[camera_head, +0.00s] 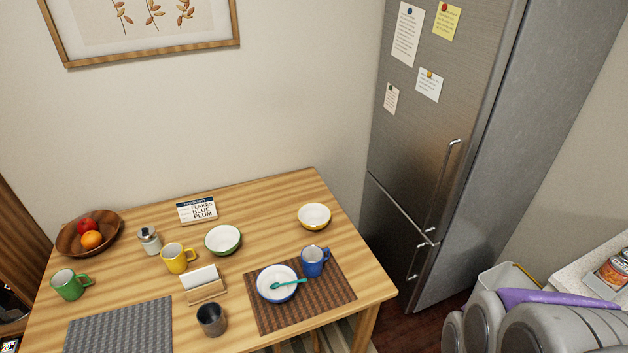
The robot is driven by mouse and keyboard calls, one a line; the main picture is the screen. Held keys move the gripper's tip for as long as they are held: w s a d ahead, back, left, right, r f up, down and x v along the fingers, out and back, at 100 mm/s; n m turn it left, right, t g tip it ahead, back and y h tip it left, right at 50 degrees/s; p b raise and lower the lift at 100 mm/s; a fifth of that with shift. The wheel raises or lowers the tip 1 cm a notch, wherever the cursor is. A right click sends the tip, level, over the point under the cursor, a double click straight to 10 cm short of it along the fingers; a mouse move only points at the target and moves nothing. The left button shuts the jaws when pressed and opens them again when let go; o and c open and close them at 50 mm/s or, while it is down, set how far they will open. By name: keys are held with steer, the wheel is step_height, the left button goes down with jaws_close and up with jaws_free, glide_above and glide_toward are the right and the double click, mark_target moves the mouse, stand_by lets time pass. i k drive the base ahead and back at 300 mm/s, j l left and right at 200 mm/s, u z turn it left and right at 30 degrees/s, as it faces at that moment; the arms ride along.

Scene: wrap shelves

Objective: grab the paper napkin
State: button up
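White paper napkins (199,276) stand in a small wooden holder (207,293) on the wooden table, near its front middle. The holder is between the yellow mug (176,258) behind it and a dark grey cup (211,319) in front of it. The napkins' upper part shows above the holder's front. My gripper is not in view. Grey rounded parts of my own body fill the bottom right corner, well apart from the napkins.
Right of the holder, a blue-rimmed bowl (277,290) with a teal spoon (289,285) and a blue mug (314,261) sit on a brown mat (333,291). A green-rimmed bowl (222,240) and a shaker (149,241) stand behind. The fridge (422,125) stands right of the table.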

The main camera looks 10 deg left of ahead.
mark_target(190, 281)
steer(key=k+j+u, duration=0.1)
steer(key=u, duration=1.4)
steer(key=i+l+u, duration=0.25)
steer(key=l, duration=0.2)
steer(key=i+l+u, duration=0.1)
steer(key=l+u, duration=0.2)
steer(key=l, duration=0.15)
steer(key=i+l+u, duration=0.1)
steer(key=l+u, duration=0.15)
steer(key=l, duration=0.2)
steer(key=l+u, duration=0.25)
steer(key=l, duration=0.25)
